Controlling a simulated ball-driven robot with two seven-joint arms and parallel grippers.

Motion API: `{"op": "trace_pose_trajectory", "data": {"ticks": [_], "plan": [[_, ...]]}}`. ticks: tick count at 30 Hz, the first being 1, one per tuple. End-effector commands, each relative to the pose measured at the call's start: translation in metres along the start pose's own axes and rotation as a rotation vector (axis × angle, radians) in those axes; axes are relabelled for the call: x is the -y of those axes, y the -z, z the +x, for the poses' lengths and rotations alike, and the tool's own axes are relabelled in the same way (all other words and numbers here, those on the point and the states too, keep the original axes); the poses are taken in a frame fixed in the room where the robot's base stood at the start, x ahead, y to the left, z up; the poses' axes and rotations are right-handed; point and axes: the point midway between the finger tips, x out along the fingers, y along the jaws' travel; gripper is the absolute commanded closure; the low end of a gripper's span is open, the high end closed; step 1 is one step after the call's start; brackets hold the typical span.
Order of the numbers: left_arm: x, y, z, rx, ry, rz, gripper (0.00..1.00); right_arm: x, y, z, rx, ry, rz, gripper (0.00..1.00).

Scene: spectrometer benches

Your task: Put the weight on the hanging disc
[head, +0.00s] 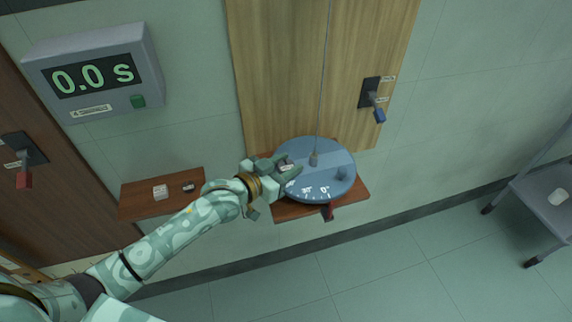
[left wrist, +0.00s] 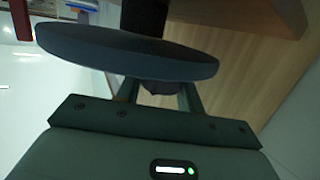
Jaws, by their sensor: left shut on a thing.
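The hanging disc (head: 325,190) is blue-grey with a white scale at its near edge, and hangs level from a thin rod over a wooden shelf. My left gripper (head: 284,169) is at the disc's left edge. It is shut on a small grey piece with a pale label, which looks like the weight (head: 287,167). I cannot tell whether the weight touches the disc. In the left wrist view the disc (left wrist: 120,55) spans the space in front of my fingers, and a dark piece shows between them, partly hidden. My right gripper is not in view.
A red lever (head: 328,211) sits at the shelf's front edge. The left shelf (head: 135,207) holds a white block (head: 160,192) and a dark piece (head: 188,187). A timer (head: 95,75) reads 0.0 s.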

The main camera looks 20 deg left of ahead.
Motion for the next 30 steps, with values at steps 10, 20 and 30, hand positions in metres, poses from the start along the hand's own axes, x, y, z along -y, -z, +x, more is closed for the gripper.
{"op": "trace_pose_trajectory", "data": {"ticks": [10,20,30], "plan": [[0.0,-0.001,0.0,0.0,0.0,0.0,0.41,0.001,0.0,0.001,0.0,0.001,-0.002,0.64],[0.0,0.002,-0.039,0.003,0.0,0.001,0.41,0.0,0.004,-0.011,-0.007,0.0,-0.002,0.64],[0.0,0.002,-0.109,0.002,0.0,0.0,0.41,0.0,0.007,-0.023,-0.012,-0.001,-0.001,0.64]]}}
